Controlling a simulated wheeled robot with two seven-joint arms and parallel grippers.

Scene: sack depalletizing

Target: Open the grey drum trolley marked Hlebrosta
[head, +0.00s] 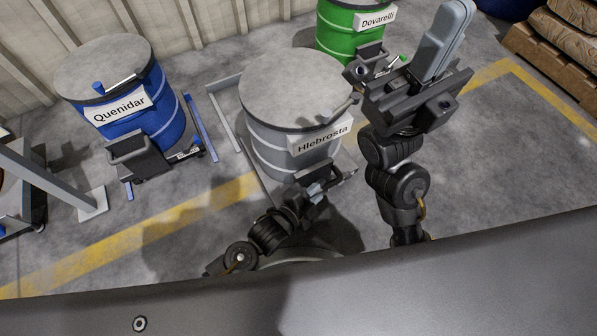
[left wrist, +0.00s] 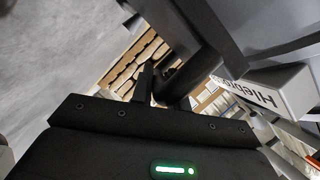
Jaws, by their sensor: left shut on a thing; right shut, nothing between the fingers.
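The grey drum trolley (head: 295,90) marked Hlebrosta stands in the middle of the head view, its flat lid on. A lever (head: 342,108) lies at the lid's right rim, above the white name label (head: 322,138). My left gripper (head: 328,182) is low at the drum's front, below the label. In the left wrist view its fingers are shut on a dark bar (left wrist: 187,75), close to the label (left wrist: 258,90). I cannot tell which part of the trolley this bar is. My right gripper (head: 452,35) is shut and empty, raised to the drum's right.
A blue drum trolley (head: 140,110) marked Quenidar stands to the left. A green one (head: 340,30) marked Dovarelli is behind, partly hidden by my right arm. Sacks on a pallet (head: 550,65) are at the far right. Open floor (head: 490,160) lies to the right.

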